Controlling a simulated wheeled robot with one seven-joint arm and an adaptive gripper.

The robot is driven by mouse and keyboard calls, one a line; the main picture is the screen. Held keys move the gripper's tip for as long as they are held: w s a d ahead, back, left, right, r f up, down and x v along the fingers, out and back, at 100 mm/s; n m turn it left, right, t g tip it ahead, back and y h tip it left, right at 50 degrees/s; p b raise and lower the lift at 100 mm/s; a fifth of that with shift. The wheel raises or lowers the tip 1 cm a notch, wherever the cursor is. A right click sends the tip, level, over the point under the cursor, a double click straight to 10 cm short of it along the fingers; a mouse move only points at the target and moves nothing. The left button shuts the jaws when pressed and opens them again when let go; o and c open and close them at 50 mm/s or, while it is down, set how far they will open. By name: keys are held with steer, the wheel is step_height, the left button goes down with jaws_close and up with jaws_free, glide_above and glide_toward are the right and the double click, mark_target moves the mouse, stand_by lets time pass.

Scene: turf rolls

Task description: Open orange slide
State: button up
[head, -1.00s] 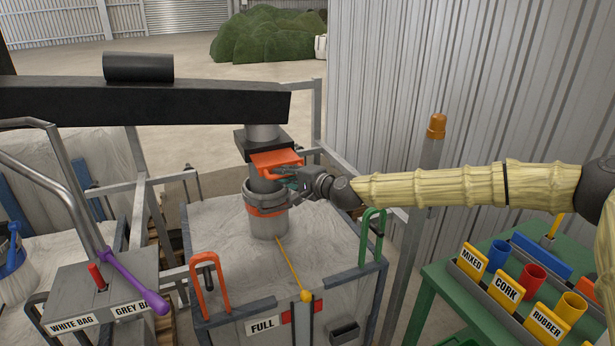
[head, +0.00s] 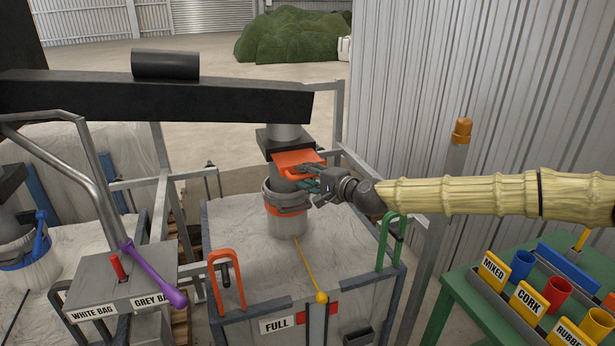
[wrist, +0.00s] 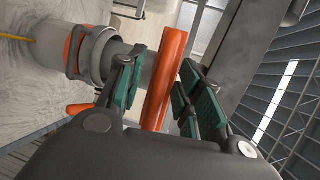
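The orange slide (head: 298,158) is a flat plate with a looped handle, set in the dark block on the grey spout below the black beam. My gripper (head: 308,178) is at the handle, coming from the right. In the wrist view, the orange handle (wrist: 166,75) runs between the green-padded fingers (wrist: 160,98). The fingers stand apart on either side of it, with a gap visible on the left side. Contact on the right side is hard to tell. The plate's far end is hidden in the block.
Below the spout, a grey collar with an orange band (head: 286,200) ties the bag neck. An upright orange handle (head: 226,282) and a green one (head: 391,240) stand on the bag frame. A lever with a purple grip (head: 155,275) is at left; a green table (head: 470,300) at right.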

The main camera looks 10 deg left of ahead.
steer(key=v, duration=1.1)
steer(key=shift+d, duration=0.2)
steer(key=shift+s+r, duration=0.15)
steer(key=s+d+f+n+g+h, duration=0.1)
steer(key=s+f+g+h, duration=0.1)
steer(key=s+f, duration=0.8)
steer(key=s+d+f+n+g+h, duration=0.15)
steer(key=s+f, duration=0.45)
steer(key=f, duration=0.7)
steer(key=s+f+n+g+h, duration=0.1)
steer(key=s+f+g+h, duration=0.1)
steer(key=s+f, duration=0.75)
steer(key=s+d+f+n+g+h, duration=0.3)
steer(key=s+d+f+h, duration=0.2)
steer(key=s+d+f, duration=1.2)
steer(key=s+d+r+h, duration=0.1)
steer(key=s+d, duration=0.2)
steer(key=d, duration=0.3)
steer(key=s+d+n+h, duration=0.1)
steer(key=s+d, duration=0.2)
steer(key=d, duration=0.3)
steer(key=shift+r+g+h, duration=0.35)
steer(key=shift+r, duration=0.05)
